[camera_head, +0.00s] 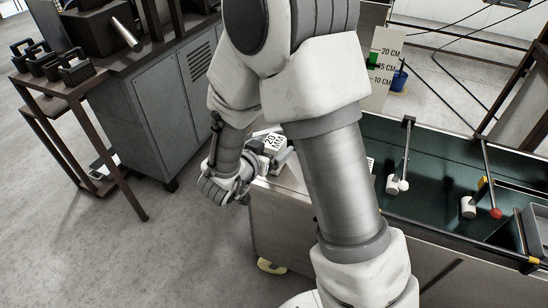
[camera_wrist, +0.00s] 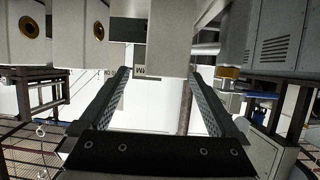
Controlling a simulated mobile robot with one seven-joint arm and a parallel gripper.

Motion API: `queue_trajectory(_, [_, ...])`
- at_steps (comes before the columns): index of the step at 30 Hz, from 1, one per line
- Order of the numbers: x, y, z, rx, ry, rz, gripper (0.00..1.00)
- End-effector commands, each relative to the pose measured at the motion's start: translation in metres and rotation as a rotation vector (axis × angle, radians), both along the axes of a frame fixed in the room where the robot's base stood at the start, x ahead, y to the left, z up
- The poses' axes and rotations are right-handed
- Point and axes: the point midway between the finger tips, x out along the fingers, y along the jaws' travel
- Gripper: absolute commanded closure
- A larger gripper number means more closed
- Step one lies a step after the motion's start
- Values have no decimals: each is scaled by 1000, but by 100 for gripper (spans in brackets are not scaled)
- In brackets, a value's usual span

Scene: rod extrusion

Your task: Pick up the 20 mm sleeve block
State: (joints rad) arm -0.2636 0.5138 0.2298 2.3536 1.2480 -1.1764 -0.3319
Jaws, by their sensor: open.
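The 20 mm sleeve block (camera_head: 273,142) is a pale block with a black "20 MM" label, at the left end of the bench in the head view. My gripper (camera_head: 281,155) is at the block, partly hidden by my arm.
Other pale blocks with brass-rimmed bores (camera_wrist: 98,31) stand close to the left in the wrist view. The bench (camera_head: 268,210) has a dark trough (camera_head: 440,155) with levers to the right. A grey cabinet (camera_head: 150,115) stands left; the floor between is clear.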

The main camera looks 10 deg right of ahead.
Motion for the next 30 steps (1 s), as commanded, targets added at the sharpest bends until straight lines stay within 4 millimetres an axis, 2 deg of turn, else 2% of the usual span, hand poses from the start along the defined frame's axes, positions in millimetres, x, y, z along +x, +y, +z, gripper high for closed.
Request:
queue_trajectory(8, [17,-11,-11,1,1,-2,3])
queue_trajectory(15, [44,-28,-25,1,1,-2,3])
queue_trajectory(25, [51,-32,-26,0,0,1,3])
queue_trajectory(26, [51,-32,-25,0,0,1,6])
queue_trajectory(30, [50,-31,-25,0,0,1,31])
